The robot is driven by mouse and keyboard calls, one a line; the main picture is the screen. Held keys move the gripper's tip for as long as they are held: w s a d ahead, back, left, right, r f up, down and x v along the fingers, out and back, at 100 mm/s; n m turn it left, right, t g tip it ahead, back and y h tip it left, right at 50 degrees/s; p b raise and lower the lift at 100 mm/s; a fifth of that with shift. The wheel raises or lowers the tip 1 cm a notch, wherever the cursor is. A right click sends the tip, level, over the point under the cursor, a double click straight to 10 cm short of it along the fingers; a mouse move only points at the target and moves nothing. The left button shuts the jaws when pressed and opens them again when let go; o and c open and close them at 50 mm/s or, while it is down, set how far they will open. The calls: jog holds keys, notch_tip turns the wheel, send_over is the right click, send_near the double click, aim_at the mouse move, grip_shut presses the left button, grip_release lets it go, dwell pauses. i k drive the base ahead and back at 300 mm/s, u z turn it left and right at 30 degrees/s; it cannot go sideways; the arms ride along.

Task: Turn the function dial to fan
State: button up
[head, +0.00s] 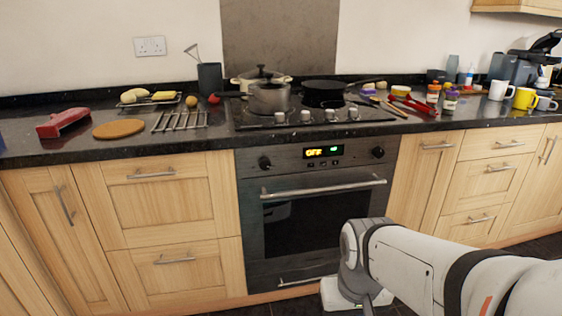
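The built-in oven (300,225) sits under the counter in the middle of the head view, with its door shut. Its control panel has one dark dial at the left (264,162) and one at the right (377,152). Which one is the function dial cannot be read at this size. The lit display (323,151) between them shows orange letters that look like "OFF" and a small green mark. My arm reaches in from the lower right, in front of the oven's lower right part. My gripper cannot be made out, and nothing touches either dial.
A long bar handle (323,187) crosses the oven door below the dials. Above are the hob (310,115) with its own knobs, a pot (269,98) and a pan (324,90). Wooden cabinets (175,200) flank the oven. The space before the panel is clear.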

aim_at(265, 163)
jog(key=z, duration=1.75)
jog(key=k, duration=1)
jog(key=u, duration=1.9)
jog(key=i, duration=1)
jog(key=u, duration=0.05)
